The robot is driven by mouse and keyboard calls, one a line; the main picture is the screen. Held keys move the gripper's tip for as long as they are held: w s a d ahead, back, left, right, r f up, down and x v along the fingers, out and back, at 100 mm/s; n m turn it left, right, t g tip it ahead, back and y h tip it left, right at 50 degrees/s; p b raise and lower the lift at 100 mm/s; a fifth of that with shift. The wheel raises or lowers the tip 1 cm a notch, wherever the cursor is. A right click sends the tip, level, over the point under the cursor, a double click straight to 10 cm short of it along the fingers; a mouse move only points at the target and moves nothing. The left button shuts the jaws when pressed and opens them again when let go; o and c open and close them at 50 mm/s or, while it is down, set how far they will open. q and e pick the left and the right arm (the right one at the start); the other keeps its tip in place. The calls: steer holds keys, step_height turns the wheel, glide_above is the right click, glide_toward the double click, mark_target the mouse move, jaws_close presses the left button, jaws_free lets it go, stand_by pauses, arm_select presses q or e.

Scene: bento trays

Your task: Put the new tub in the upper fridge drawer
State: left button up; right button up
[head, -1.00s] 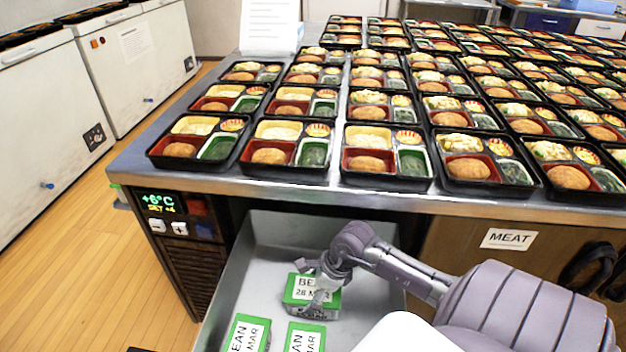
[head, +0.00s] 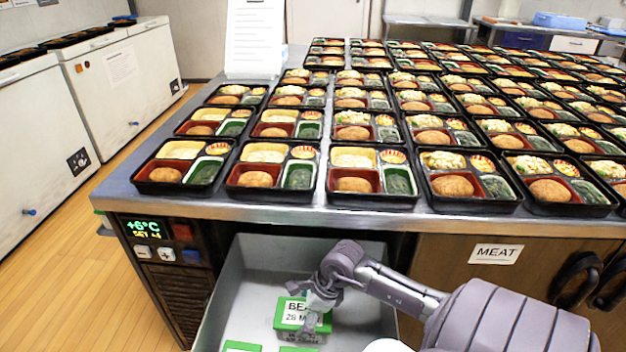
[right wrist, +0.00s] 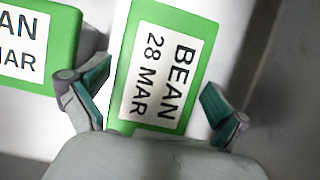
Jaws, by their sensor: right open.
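An open drawer (head: 240,290) is pulled out below the counter. In it stands a green-lidded tub (head: 287,322) with a white label reading BEAN 28 MAR. My right gripper (head: 320,300) is at this tub and hides part of its label in the head view. In the right wrist view the same tub (right wrist: 155,65) lies between the two open fingers (right wrist: 157,88), with a gap visible on the right side. I cannot tell whether the left finger touches it. Another green-lidded tub (right wrist: 35,50) stands beside it. My left gripper is not in view.
Two more green lids (head: 242,347) show at the bottom edge of the head view, cut off. Rows of filled bento trays (head: 375,200) cover the counter above. A temperature panel (head: 145,226) reads +6°C. A MEAT label (head: 496,254) marks the cabinet at right.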

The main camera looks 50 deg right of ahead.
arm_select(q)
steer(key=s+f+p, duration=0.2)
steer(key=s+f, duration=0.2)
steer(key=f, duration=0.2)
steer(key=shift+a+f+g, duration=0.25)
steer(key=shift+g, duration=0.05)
arm_select(e)
steer(key=v, duration=1.1)
steer(key=shift+r, duration=0.1)
